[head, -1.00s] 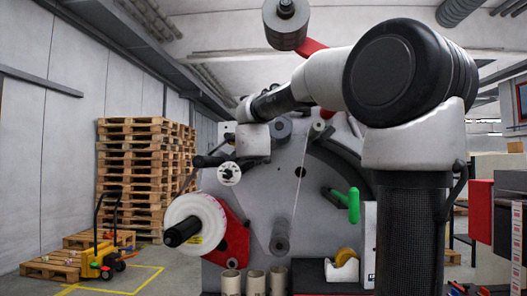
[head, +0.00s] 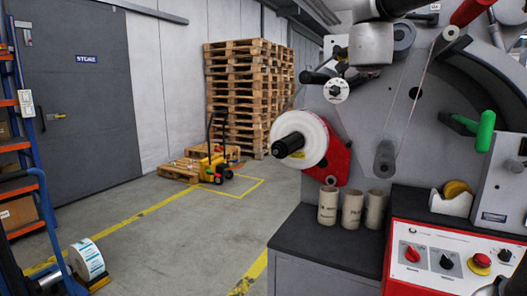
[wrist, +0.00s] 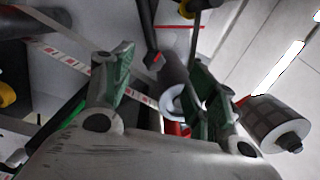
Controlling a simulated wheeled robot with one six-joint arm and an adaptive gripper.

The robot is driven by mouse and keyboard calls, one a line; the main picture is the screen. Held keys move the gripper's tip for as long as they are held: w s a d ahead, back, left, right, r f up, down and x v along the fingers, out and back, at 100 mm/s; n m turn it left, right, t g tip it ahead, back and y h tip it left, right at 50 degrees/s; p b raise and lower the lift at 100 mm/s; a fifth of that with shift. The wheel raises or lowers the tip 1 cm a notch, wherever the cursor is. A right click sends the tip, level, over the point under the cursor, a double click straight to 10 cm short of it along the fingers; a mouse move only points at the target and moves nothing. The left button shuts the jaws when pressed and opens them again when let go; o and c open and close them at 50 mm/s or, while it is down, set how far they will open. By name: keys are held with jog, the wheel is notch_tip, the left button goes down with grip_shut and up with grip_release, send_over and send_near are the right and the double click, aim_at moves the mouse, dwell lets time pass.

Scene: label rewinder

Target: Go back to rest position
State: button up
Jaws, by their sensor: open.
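My gripper (wrist: 165,88) shows in the wrist view with its two green-padded fingers spread apart. Nothing is held between them. A dark roller and a white ring show beyond the fingers, with no clear contact. In the head view, part of my arm (head: 371,43) reaches in from the top, in front of the upper part of the grey label rewinder (head: 375,135). The fingers cannot be made out clearly there. A white label roll (head: 312,137) sits on the machine's black spindle, in front of a red arm.
The rewinder's ledge holds several cardboard cores (head: 352,208) and a tape dispenser (head: 452,198). A red-and-white control panel (head: 450,260) is below. A label roll (head: 87,260) stands low beside a blue-framed rack at left. Pallets (head: 245,98) and a yellow pallet truck (head: 211,168) stand behind open floor.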

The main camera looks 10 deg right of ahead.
jog(key=w+a+f+n+t+y, duration=0.2)
jog(key=a+f+n+y, duration=0.2)
jog(key=a+n+y, duration=0.35)
jog(key=s+a+f+n+g+y, duration=0.5)
jog(key=s+f+n, duration=0.1)
jog(key=f+n, duration=0.35)
jog(key=s+d+f+n+g+h, duration=0.1)
jog(key=s+d+f+n+g, duration=0.1)
jog(key=s+f, duration=0.4)
jog(key=s+d+f+n+g+h, duration=0.1)
jog(key=s+d+f+g, duration=0.2)
jog(key=s, duration=0.9)
jog(key=s+d+f+n+g+h, duration=0.1)
jog(key=s+d+f+n+g, duration=0.1)
jog(key=s+d+f, duration=0.3)
jog(key=s+f+g, duration=0.1)
jog(key=s+f, duration=0.3)
jog(key=shift+s+d+n+g+h, duration=0.15)
jog(key=shift+s+n+g+h, duration=0.1)
jog(key=shift+n+g+h, duration=0.1)
jog(key=shift+c, duration=0.2)
